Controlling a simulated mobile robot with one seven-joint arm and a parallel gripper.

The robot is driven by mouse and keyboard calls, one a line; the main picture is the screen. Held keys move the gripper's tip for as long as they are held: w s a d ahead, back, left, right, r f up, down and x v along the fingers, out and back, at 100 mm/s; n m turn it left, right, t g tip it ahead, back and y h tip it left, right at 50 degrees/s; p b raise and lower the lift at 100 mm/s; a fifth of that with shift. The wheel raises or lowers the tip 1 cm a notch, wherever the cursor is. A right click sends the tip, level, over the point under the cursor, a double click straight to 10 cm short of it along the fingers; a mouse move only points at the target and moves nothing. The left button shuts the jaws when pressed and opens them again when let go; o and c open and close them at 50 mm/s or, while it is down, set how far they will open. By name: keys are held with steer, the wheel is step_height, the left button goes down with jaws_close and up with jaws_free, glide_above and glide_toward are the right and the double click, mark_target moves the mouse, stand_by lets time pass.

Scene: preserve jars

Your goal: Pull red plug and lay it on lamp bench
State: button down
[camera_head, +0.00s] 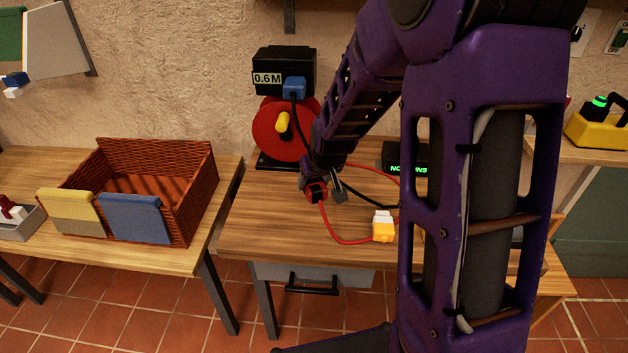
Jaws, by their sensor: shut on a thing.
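My gripper (327,188) is over the middle wooden bench, in front of the red cable reel. It is shut on the red plug (316,193), which shows at the left of the fingers. A red cord (330,228) runs from the plug down and right across the bench. The cord reaches a white and orange connector (383,228) near the bench's front edge. My arm hides much of the bench to the right. I cannot tell whether the plug touches the bench top. No bench is clearly marked as the lamp bench.
A red reel (275,135) with a black box and blue plug stands behind my gripper. A black display box (402,156) sits to the right. A wicker basket (190,205) is on the left bench. A yellow device (597,130) with a green light stands far right.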

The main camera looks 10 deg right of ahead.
step_height(320, 180, down, 5)
steer(key=b, duration=0.3)
steer(key=shift+r, duration=0.2)
steer(key=shift+f+b, duration=0.7)
steer(key=shift+f, duration=0.25)
steer(key=shift+f, duration=0.65)
steer(key=shift+c, duration=0.5)
jaws_free()
steer(key=p+v, duration=1.1)
steer(key=v, duration=0.6)
steer(key=shift+r, duration=0.2)
